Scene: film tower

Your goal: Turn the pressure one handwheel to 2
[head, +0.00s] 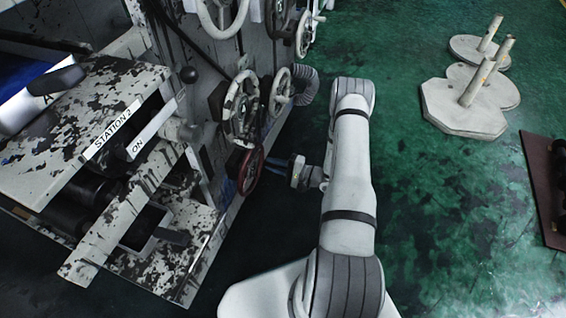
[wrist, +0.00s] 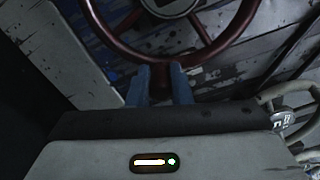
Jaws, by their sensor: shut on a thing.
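A dark red handwheel (head: 250,170) is mounted low on the side of the worn grey machine. In the wrist view the handwheel's rim and spokes (wrist: 210,62) fill the top, with part of a pale hub label showing at the upper edge. My gripper (head: 282,166) reaches the wheel from the right. In the wrist view its two blue fingers (wrist: 166,84) are shut on the lower rim, close to where a spoke meets it. No readable number shows on this wheel, and I cannot tell from the frames whether it is the pressure one handwheel.
White handwheels (head: 241,105) sit just above the red wheel, and one (wrist: 290,110) shows at right in the wrist view. The "STATION 2" panel (head: 112,128) juts out at left. White posts on bases (head: 465,110) stand on the green floor at right; floor between is clear.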

